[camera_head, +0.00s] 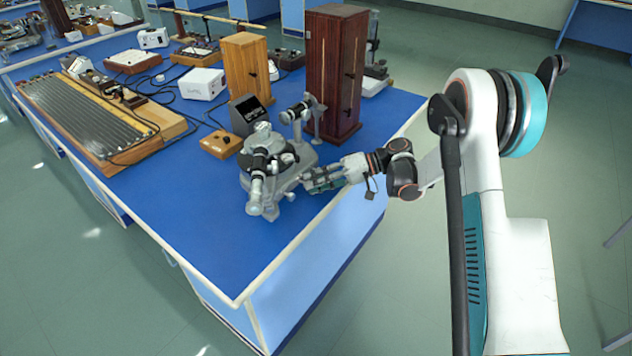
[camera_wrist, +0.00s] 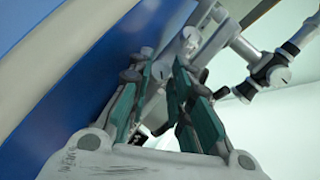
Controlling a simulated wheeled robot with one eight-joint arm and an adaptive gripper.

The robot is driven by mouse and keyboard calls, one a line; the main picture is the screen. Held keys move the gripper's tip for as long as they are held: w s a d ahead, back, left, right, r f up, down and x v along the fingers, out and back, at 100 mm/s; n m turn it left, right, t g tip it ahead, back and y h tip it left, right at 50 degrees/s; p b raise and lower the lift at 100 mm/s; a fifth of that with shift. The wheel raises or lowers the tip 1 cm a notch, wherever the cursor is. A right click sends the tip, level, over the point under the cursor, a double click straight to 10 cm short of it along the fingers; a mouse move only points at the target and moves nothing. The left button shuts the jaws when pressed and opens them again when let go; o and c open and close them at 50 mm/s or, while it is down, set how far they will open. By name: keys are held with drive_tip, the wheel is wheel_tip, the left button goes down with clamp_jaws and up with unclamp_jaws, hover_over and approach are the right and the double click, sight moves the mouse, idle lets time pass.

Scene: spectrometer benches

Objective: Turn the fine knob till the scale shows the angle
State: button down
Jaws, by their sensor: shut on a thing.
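The grey spectrometer (camera_head: 262,165) stands near the front edge of the blue bench, with telescope tubes and a round middle. My gripper (camera_head: 308,182) reaches in from the right, low at the spectrometer's right side. In the wrist view, the green-padded fingers of my gripper (camera_wrist: 163,70) close in on a small grey part of the instrument. The fine knob is mostly hidden between the fingertips, and its turn cannot be read. Metal arms of the spectrometer (camera_wrist: 235,42) show beyond the fingers. The scale's angle is not legible in either view.
A small dark display box (camera_head: 249,113) and a wooden box (camera_head: 221,144) stand behind and left of the spectrometer. A tall dark wooden cabinet (camera_head: 334,75) stands behind it, with a lighter one (camera_head: 246,70) beside. Bare blue bench (camera_head: 195,220) lies to the front left.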

idle(0.4)
drive_tip(key=c, duration=1.5)
unclamp_jaws()
drive_tip(key=shift+o, duration=0.2)
drive_tip(key=shift+v, duration=4)
